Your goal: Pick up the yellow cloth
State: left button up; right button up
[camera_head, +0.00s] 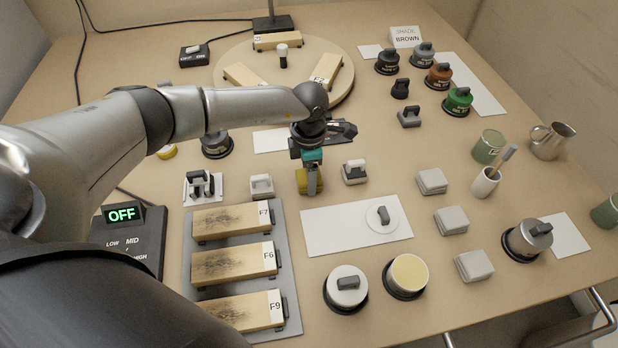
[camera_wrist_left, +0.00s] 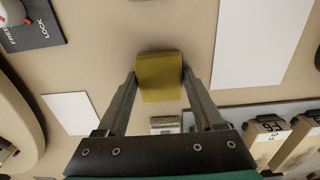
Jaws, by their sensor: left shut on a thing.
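The yellow cloth (camera_head: 301,181) is a small folded square pad near the middle of the bench. My left gripper (camera_head: 311,180) points down onto it from above, partly covering it in the head view. In the left wrist view the yellow cloth (camera_wrist_left: 160,76) lies between the two fingertips of my left gripper (camera_wrist_left: 159,80), which are shut on its two sides. I cannot tell whether the cloth is lifted off the bench. My right gripper is not in view.
A white sheet (camera_head: 325,236) lies in front. A tray of wooden boards (camera_head: 289,298) is at front left. Several tins and cups stand to the right.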

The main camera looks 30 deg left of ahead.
pick_arm(q)
jog(key=shift+c, duration=0.9)
jog(key=shift+r, duration=0.15)
notch_tip(320, 180, up, 20)
jog(key=p, duration=0.4)
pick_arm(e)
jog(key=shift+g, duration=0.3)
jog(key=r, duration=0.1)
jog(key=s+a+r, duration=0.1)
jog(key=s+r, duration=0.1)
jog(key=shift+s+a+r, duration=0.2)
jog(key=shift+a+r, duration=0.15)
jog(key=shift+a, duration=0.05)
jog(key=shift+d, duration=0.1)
